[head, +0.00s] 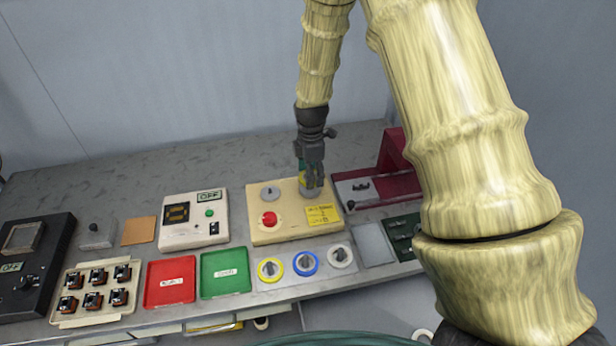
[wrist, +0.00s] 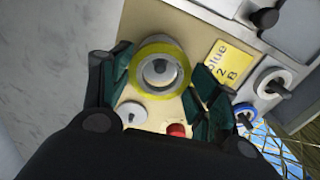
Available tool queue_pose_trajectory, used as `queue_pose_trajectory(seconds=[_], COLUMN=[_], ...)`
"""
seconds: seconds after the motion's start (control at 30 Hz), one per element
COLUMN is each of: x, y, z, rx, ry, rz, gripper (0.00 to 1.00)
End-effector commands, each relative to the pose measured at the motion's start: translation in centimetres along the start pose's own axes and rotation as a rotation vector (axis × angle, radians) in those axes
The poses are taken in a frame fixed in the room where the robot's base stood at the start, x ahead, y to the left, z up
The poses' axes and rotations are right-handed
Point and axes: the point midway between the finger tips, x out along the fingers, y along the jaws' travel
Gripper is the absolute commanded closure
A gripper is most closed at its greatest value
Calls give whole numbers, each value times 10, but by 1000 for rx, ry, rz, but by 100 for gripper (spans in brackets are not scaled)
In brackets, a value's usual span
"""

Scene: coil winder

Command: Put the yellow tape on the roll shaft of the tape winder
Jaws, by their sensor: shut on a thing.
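The yellow tape (wrist: 134,68) is a roll with a yellow outer ring and grey inner ring, between the dark green fingertips of my gripper (wrist: 160,82). The gripper is shut on it. A grey round post shows through the roll's hole; I cannot tell how far down the roll sits. The tape winder (head: 260,233) is a cream box with a red button (head: 269,219), a pale round knob (head: 269,192) and a yellow label (head: 325,214). In the head view my gripper (head: 311,182) points down at the winder's right side and mostly hides the roll and post.
In front of the winder, a pale rack (head: 289,275) holds yellow-ringed (head: 270,269), blue (head: 305,263) and white (head: 340,256) round pieces. A dark red machine (head: 376,184) stands close on the right. Green (head: 225,271) and red (head: 170,282) trays lie left. The bench behind is clear.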

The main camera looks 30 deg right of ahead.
Motion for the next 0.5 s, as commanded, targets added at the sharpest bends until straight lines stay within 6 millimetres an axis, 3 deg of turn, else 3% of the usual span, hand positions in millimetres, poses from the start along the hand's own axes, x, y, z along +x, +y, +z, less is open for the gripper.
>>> queue_pose_trajectory(seconds=[0.5], x=[6], y=[0], z=[0], rx=[1], ry=[0], rz=[0], gripper=[58])
